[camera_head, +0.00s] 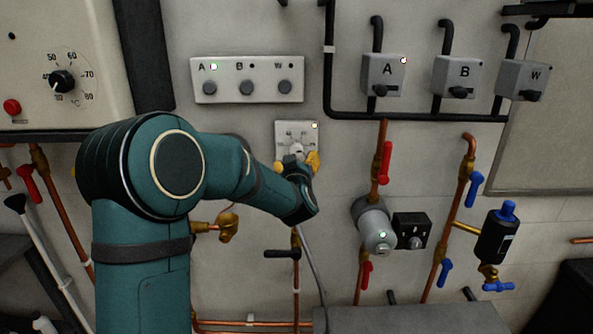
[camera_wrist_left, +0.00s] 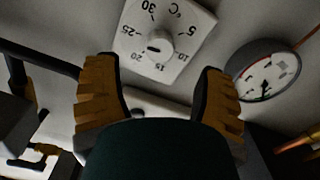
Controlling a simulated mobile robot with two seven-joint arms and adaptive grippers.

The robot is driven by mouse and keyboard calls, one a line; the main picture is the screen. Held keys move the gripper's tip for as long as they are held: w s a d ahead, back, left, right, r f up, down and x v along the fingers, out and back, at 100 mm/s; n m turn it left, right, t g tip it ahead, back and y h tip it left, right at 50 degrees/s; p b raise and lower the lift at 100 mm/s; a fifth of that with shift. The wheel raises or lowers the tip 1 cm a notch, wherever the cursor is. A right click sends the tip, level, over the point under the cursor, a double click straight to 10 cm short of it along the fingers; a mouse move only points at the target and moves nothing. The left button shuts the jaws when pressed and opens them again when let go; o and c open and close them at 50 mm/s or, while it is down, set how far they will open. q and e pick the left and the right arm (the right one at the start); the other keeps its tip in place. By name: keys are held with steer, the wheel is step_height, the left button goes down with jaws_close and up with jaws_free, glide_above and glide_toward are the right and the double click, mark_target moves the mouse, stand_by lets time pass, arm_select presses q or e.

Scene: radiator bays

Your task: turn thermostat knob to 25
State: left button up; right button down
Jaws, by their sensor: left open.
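The thermostat is a white square wall plate (camera_head: 284,129) with a round white knob (camera_head: 297,149) in its middle. In the left wrist view its dial plate (camera_wrist_left: 190,22) is upside down, with numbers from 5 to 30 around the knob (camera_wrist_left: 158,46). A short dark mark on the knob lies toward the 20 to 25 side; its exact reading is unclear. My left gripper (camera_head: 296,164) is open and empty, its orange fingers at the plate's lower part. In the wrist view the fingers (camera_wrist_left: 155,66) stand either side of the knob, apart from it. My right gripper is not in view.
A white panel (camera_head: 247,98) with three knobs, A, B and W, hangs above the thermostat. Black conduit and grey switch boxes (camera_head: 382,76) are to the right. Copper pipes (camera_head: 376,160) and a grey cylindrical valve head (camera_head: 374,226) are lower right. A round gauge (camera_wrist_left: 268,72) sits beside the dial.

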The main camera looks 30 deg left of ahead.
arm_select(q)
steer(key=shift+v, duration=2.3)
steer(key=s+d+f+m+g+h, duration=0.3)
steer(key=d+f, duration=0.4)
steer(key=f, duration=0.6)
steer(key=s+d+f+m+g+h, duration=0.15)
steer(key=d+f+h, duration=0.5)
steer(key=f, duration=0.65)
steer(key=s+d+f+m+g+h, duration=0.2)
steer(key=s+d+f+g, duration=0.3)
steer(key=s+d+f, duration=0.3)
step_height(320, 180, down, 3)
steer(key=shift+s+d+f+m, duration=0.2)
steer(key=shift+s+m, duration=0.15)
steer(key=shift+s, duration=0.8)
steer(key=s+d+f+g, duration=0.1)
steer(key=s, duration=0.2)
steer(key=s+d+f+g+h, duration=0.1)
steer(key=s+d+f, duration=0.1)
steer(key=s, duration=0.1)
steer(key=s+d+f+m+g+h, duration=0.1)
steer(key=s+d, duration=0.1)
steer(key=s, duration=0.2)
steer(key=shift+s+f+g, duration=0.1)
steer(key=shift+f+g, duration=0.2)
steer(key=shift+g, duration=0.05)
steer(key=shift+c, duration=0.4)
